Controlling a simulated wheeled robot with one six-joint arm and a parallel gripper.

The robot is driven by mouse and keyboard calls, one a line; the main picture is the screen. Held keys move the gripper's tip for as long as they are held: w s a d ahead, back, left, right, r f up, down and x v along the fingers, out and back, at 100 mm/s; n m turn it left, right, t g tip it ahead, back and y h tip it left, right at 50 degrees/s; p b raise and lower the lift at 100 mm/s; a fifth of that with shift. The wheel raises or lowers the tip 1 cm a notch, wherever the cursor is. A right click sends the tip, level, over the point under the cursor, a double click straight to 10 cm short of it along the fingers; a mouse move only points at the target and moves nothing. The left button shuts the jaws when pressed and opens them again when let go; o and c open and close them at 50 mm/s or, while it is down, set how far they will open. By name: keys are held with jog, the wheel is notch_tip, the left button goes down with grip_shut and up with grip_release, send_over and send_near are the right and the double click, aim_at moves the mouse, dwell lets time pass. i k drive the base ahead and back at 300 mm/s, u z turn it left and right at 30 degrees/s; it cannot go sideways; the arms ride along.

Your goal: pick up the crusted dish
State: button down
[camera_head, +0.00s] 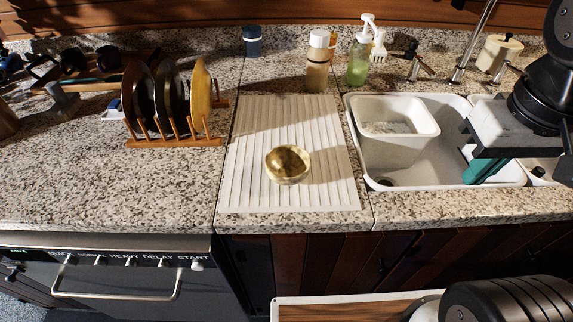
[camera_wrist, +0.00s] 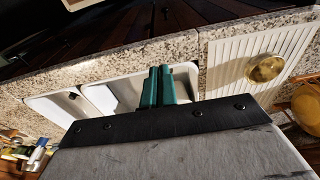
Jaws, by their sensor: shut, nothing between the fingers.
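The crusted dish is a small round bowl (camera_head: 288,164) with a brownish-gold, mottled inside. It sits upright on the white ribbed drainboard (camera_head: 245,184), left of the sink. In the wrist view the bowl (camera_wrist: 265,69) lies at the right on the drainboard (camera_wrist: 228,75). My gripper (camera_head: 482,170) is over the right part of the sink, well to the right of the bowl and apart from it. In the wrist view its teal fingers (camera_wrist: 158,86) are close together with nothing held.
A white double sink (camera_head: 450,112) holds a white tub (camera_head: 395,120). A dish rack (camera_head: 172,141) with upright plates stands left of the drainboard. A tan-filled bottle (camera_head: 318,62), a green soap bottle (camera_head: 359,60) and a faucet (camera_head: 470,48) stand behind. Drainboard space around the bowl is clear.

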aim_at(286, 165)
jog(key=u, duration=0.05)
jog(key=k, duration=0.5)
jog(key=z, duration=3.25)
jog(key=k, duration=2.35)
jog(key=u, duration=2.55)
